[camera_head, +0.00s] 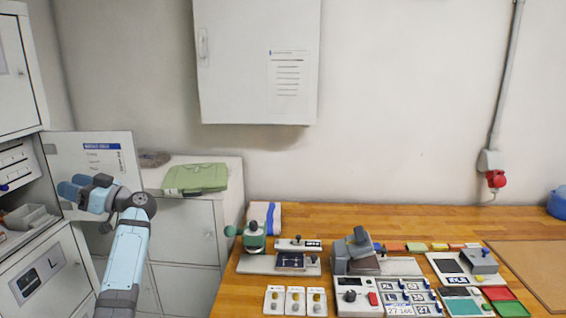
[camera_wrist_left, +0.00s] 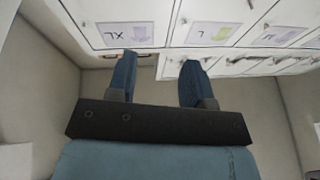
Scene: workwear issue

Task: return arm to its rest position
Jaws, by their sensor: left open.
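My left arm (camera_head: 125,255) rises from the lower left of the head view. It bends at a dark joint, with my left gripper (camera_head: 70,188) pointing left in front of the open locker door (camera_head: 120,150). In the left wrist view my left gripper (camera_wrist_left: 156,66) has its two blue fingers apart, with nothing between them. The fingertips appear close to a white locker front (camera_wrist_left: 175,35) with size labels; whether they touch it I cannot tell. My right gripper is not in view.
An open locker shelf (camera_head: 25,215) with grey bins is at the left. A wooden workbench (camera_head: 350,218) holds devices and cards. A white wall cabinet (camera_head: 240,60) hangs above.

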